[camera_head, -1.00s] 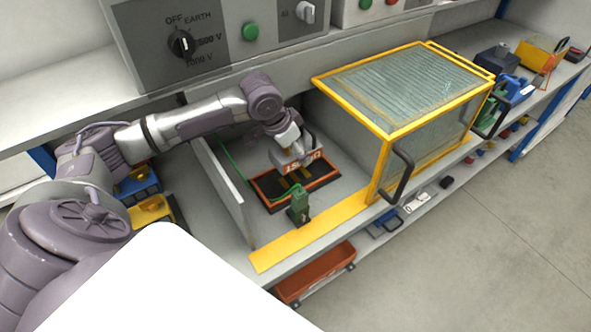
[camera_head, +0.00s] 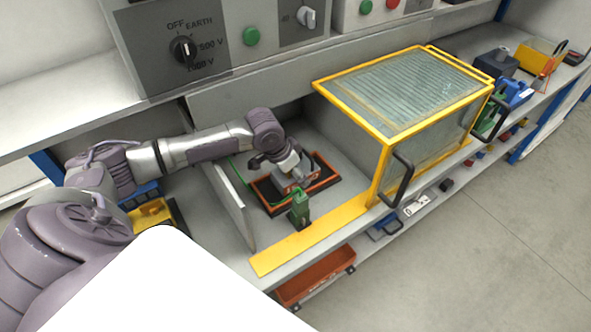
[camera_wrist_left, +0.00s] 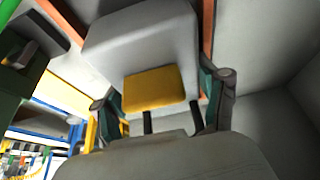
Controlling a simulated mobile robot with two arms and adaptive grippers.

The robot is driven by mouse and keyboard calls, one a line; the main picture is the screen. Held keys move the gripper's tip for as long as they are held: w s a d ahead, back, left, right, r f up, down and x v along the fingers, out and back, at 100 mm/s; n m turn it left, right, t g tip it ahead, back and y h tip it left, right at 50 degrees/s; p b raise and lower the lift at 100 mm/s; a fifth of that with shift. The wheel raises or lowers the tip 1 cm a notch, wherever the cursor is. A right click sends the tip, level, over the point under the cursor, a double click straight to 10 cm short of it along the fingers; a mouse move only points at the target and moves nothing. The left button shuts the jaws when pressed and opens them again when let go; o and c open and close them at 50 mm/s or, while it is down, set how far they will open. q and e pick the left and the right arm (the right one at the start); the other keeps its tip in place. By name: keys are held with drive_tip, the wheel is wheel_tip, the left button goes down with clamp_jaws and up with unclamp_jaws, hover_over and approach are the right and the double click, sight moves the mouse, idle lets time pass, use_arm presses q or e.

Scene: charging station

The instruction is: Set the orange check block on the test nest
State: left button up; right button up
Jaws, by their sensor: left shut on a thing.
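In the left wrist view the block (camera_wrist_left: 130,45) is large and grey with a yellow patch, between the two fingers (camera_wrist_left: 163,98). The test nest (camera_head: 265,198) is a dark tray with an orange rim on the bench. The block is over or within the nest; the arm partly hides it, and I cannot tell whether it touches the nest floor. My right gripper is not in view.
A green clamp-like device (camera_head: 299,211) stands at the nest's front edge with a green cable. A grey side panel (camera_head: 229,205) stands to the left. A yellow-framed glass cover (camera_head: 405,90) is on the right. A yellow strip (camera_head: 310,237) marks the bench front.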

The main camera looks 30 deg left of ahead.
use_arm(q)
drive_tip(key=shift+f, duration=0.3)
drive_tip(key=o, duration=1.3)
drive_tip(key=shift+o, duration=0.2)
drive_tip(key=shift+r, duration=0.3)
drive_tip(key=p+v, duration=0.5)
drive_tip(key=p, duration=0.1)
drive_tip(key=p+v, duration=0.6)
drive_tip(key=shift+w+r, duration=0.1)
drive_tip(key=shift+r, duration=0.3)
drive_tip(key=shift+s+r+p, duration=0.25)
drive_tip(key=shift+r+p, duration=0.2)
drive_tip(key=shift+p, duration=0.4)
drive_tip(key=shift+f, duration=0.1)
